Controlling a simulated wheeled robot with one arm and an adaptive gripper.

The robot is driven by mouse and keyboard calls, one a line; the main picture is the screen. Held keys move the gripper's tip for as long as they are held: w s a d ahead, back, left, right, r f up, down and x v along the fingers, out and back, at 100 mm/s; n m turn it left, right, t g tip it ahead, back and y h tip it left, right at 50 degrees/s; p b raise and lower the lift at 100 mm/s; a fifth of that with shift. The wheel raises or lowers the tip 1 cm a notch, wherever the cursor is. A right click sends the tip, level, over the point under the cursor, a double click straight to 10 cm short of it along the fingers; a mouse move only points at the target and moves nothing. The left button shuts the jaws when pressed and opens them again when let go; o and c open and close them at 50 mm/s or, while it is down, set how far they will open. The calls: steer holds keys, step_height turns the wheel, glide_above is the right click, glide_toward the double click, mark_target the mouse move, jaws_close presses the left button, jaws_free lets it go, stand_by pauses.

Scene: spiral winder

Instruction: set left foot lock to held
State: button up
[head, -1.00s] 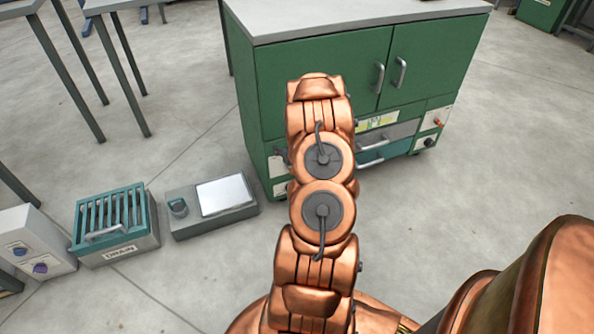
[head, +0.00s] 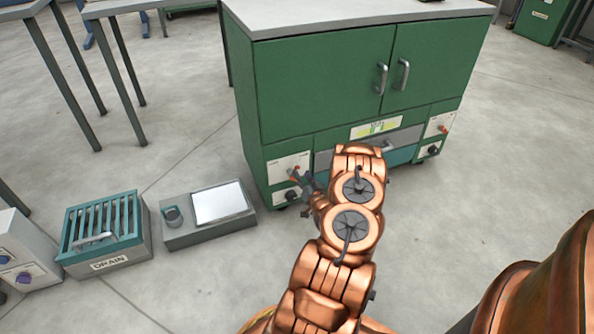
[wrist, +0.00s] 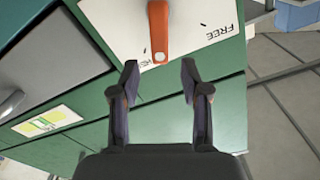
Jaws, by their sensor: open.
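The left foot lock is an orange lever (wrist: 158,32) on a white panel (wrist: 200,25) of the green cabinet. In the wrist view the word FREE stands upside down to the lever's right, and a second label below it is partly hidden. In the head view the lever (head: 296,170) shows small at the cabinet's lower left, close to my gripper (head: 306,186). My gripper (wrist: 159,70) is open in the wrist view, its two fingers apart either side of the lever's line. The lever's rounded end is just ahead of the gap, and nothing is held.
The green cabinet (head: 320,85) has two doors, drawers and a similar panel (head: 438,126) at its lower right. A black knob (head: 291,195) sits below the left panel. A grey box (head: 207,235) and the DRAIN box (head: 104,262) stand on the floor at left.

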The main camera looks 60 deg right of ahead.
mark_target(298, 170)
steer(key=shift+b+x, duration=0.4)
steer(key=shift+x, duration=2.1)
steer(key=shift+c, duration=0.2)
jaws_close()
